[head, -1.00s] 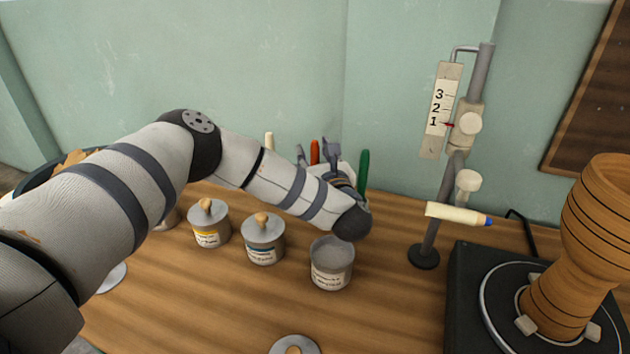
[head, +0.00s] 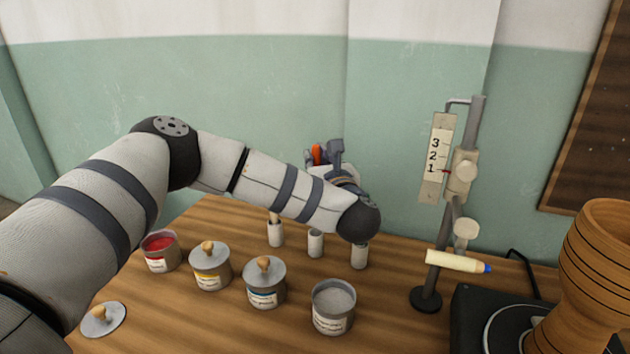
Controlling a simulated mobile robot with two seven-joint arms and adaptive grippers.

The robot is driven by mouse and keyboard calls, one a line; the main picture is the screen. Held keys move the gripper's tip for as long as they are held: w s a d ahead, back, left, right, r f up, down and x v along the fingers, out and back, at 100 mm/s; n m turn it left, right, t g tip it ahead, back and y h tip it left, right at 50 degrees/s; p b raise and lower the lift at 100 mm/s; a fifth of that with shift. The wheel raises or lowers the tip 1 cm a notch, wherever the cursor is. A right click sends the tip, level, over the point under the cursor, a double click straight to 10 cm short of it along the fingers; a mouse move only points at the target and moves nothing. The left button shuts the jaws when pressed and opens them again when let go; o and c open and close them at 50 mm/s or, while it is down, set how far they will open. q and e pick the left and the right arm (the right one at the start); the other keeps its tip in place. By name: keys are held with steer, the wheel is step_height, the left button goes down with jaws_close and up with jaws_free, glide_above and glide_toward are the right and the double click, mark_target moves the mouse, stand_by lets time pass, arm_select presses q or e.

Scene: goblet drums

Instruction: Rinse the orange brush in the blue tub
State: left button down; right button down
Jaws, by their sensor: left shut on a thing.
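My left gripper (head: 328,153) is raised behind my forearm, near the wall and above the back of the table. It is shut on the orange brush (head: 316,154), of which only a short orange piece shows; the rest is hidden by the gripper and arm. Three small white cups stand below: the left cup (head: 276,236) has a pale handle in it, the middle cup (head: 316,246) shows no brush, and the right cup (head: 360,257) is partly covered by my wrist. I make out no blue tub; one lidded can (head: 264,290) has a blue label. My right gripper is not in view.
An open red can (head: 160,255), a yellow-labelled lidded can (head: 209,272) and an open grey can (head: 333,312) stand in front. A loose lid (head: 103,319) lies left.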

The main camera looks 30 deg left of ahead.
arm_select(q)
steer(key=shift+r, duration=0.35)
